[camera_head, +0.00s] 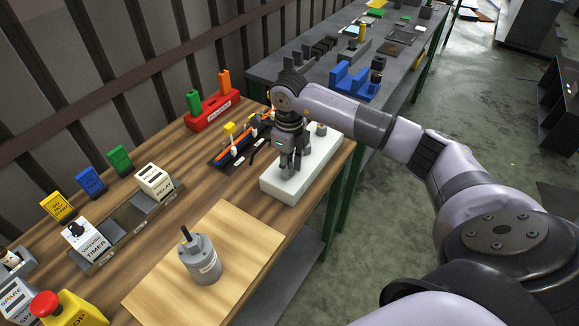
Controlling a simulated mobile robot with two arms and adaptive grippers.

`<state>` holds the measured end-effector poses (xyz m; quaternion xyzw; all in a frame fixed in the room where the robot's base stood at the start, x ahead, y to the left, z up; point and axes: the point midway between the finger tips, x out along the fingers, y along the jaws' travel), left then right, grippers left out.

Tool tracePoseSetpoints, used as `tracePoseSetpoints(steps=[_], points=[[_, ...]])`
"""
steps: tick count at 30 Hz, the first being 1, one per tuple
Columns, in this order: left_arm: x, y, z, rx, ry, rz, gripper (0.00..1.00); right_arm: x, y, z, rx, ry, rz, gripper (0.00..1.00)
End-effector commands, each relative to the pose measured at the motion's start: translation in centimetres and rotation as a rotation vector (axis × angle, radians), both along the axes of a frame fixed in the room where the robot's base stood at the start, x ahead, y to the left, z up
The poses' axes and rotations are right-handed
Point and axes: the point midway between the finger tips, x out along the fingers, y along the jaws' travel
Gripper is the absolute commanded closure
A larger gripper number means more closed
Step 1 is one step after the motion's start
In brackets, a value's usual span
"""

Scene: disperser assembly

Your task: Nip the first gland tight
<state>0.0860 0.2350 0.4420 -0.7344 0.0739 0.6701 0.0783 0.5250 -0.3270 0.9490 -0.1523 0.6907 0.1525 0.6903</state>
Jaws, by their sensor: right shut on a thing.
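A long white box (275,186) lies near the right edge of the wooden bench. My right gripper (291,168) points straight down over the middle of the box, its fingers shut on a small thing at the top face. That thing, apparently the first gland, is mostly hidden by the fingers. A small grey fitting (321,129) stands at the far end of the box, clear of the gripper. My left gripper is not in view.
A black tray with orange strips (236,148) lies left of the gripper, with a red rack (211,112) behind it. A grey motor-like cylinder (201,260) stands on a light board (150,290). Labelled modules and a yellow box with a red button (45,304) line the left.

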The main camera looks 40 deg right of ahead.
Motion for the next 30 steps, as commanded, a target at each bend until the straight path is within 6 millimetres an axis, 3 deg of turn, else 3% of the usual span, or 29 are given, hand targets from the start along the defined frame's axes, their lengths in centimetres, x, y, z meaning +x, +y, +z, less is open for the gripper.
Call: tracePoseSetpoints(steps=[30], points=[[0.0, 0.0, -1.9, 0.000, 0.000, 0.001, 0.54, 0.1, 0.5, 0.1, 0.000, -0.003, -0.919, 1.00]])
